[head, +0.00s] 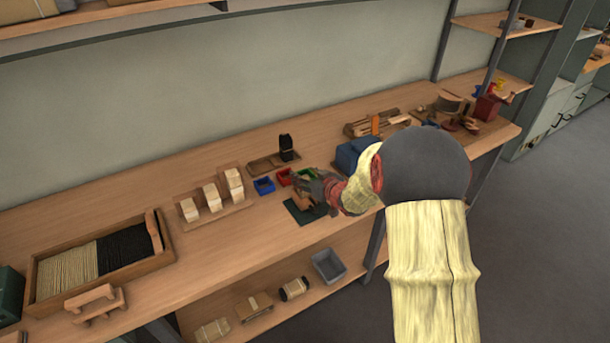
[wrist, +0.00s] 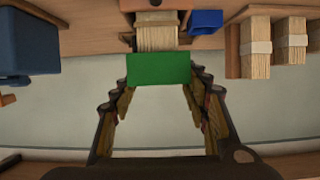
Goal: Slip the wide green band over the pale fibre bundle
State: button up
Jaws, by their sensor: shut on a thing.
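The wide green band (wrist: 158,69) is between my gripper's fingertips (wrist: 159,78) in the wrist view, and the gripper is shut on it. The pale fibre bundle (wrist: 158,38) shows directly beyond the band, in line with it, against a wooden piece. The band hides the near end of the bundle, so I cannot tell whether it is around the bundle or only in front of it. In the head view my gripper (head: 322,190) is low over a dark green mat (head: 302,214) on the bench; the band and bundle cannot be made out there.
Small blue (head: 264,185), red (head: 284,176) and green trays lie close to my gripper. Banded pale bundles stand on a wooden rack (head: 236,207) to the left. A blue box (head: 352,158) is to the right. The bench is clear between the rack and the fibre tray (head: 166,258).

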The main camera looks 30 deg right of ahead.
jog(key=shift+f+b, duration=1.05)
jog(key=shift+f, duration=0.7)
jog(key=o, duration=0.8)
jog(key=shift+o, duration=0.4)
jog(key=o, duration=0.4)
jog(key=shift+c, duration=0.2)
jog(key=shift+o, duration=0.6)
jog(key=shift+s, duration=0.15)
jog(key=shift+s+d+p, duration=0.15)
jog(key=shift+s+p, duration=0.9)
jog(key=shift+s, duration=3)
